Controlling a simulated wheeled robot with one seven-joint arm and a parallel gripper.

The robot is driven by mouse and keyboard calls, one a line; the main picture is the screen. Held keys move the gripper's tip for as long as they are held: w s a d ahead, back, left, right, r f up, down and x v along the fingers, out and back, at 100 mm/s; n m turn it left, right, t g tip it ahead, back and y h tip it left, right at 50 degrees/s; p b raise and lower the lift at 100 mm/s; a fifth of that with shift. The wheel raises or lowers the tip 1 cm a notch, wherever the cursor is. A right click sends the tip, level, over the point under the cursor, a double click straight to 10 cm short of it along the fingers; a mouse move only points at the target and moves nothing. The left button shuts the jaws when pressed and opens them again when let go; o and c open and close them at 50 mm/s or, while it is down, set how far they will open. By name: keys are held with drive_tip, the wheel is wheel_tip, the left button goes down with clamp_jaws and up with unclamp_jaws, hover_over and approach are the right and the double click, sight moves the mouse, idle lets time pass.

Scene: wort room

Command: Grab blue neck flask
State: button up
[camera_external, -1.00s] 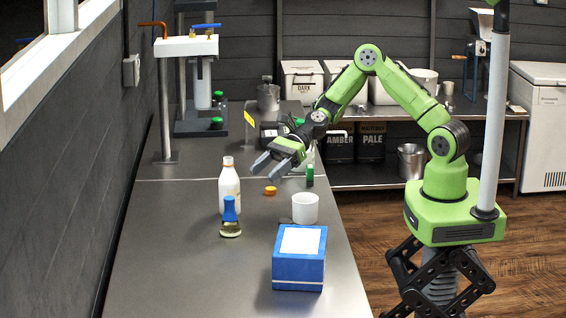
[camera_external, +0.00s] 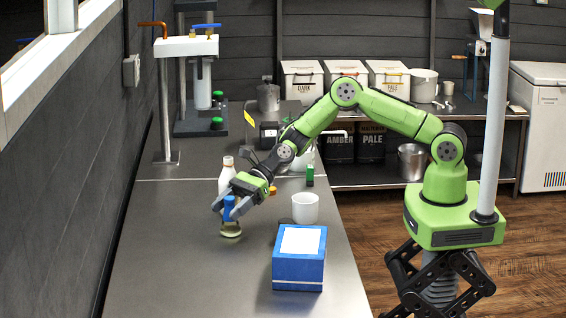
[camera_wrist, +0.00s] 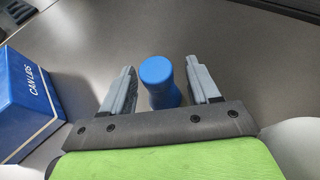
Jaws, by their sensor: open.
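The blue neck flask (camera_external: 230,231) stands upright on the steel bench, with a pale yellowish body and a blue neck. In the wrist view its round blue top (camera_wrist: 157,72) sits between my two grey fingers, with a gap on each side. My gripper (camera_external: 226,205) is open and reaches down around the blue neck; it also shows in the wrist view (camera_wrist: 161,84). The flask's lower body is hidden from the wrist camera.
A white bottle (camera_external: 227,176) stands just behind the flask. The bench (camera_external: 170,270) is clear at front left.

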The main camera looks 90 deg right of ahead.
clamp_jaws()
drive_tip(key=shift+r, duration=0.1)
